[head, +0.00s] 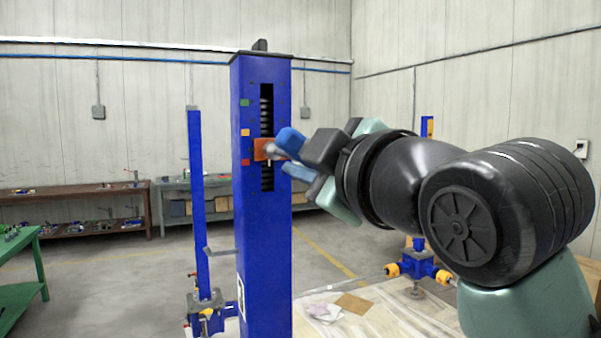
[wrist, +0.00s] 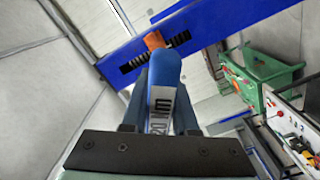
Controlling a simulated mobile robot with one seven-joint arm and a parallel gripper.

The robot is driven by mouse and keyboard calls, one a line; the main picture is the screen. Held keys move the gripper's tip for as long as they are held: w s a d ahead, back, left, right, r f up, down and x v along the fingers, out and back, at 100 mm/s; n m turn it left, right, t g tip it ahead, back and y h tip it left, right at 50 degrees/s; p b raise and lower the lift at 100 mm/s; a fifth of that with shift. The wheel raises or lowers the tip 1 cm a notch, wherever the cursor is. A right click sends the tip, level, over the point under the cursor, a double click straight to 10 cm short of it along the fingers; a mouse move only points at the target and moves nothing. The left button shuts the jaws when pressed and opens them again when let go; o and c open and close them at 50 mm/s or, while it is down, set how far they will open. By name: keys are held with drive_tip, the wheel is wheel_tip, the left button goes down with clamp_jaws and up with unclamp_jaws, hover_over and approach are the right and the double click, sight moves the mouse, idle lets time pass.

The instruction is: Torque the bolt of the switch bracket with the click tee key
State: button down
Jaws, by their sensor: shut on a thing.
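The click tee key (wrist: 165,105) is blue with a pale label, partly legible as "20 Nm". My gripper (head: 294,156) is shut on it, with a finger on each side in the wrist view. The orange switch bracket (head: 260,150) sits at the slot of the tall blue screw jack column (head: 262,220). It also shows in the wrist view (wrist: 154,40), just past the key's far end. In the head view a grey tip reaches the bracket's right side. The bolt is hidden, so I cannot tell whether the key is seated on it.
Green, yellow and red marks line the column left of the slot. A thinner blue post (head: 196,190) stands to its left. A green bench (head: 22,290) is at far left, shelves (head: 75,200) along the back wall. Another jack (head: 418,265) is behind my arm.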

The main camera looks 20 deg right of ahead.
drive_tip(key=shift+s+r+n, duration=0.1)
drive_tip(key=shift+n, duration=0.3)
drive_tip(key=shift+w, duration=0.75)
idle(0.4)
idle(0.4)
drive_tip(key=shift+m+p, duration=0.75)
drive_tip(key=shift+m, duration=2.05)
drive_tip(key=shift+n+b, duration=0.35)
drive_tip(key=shift+n, duration=0.65)
drive_tip(key=shift+n+b, duration=0.3)
drive_tip(key=shift+n, duration=0.2)
drive_tip(key=shift+s, duration=0.15)
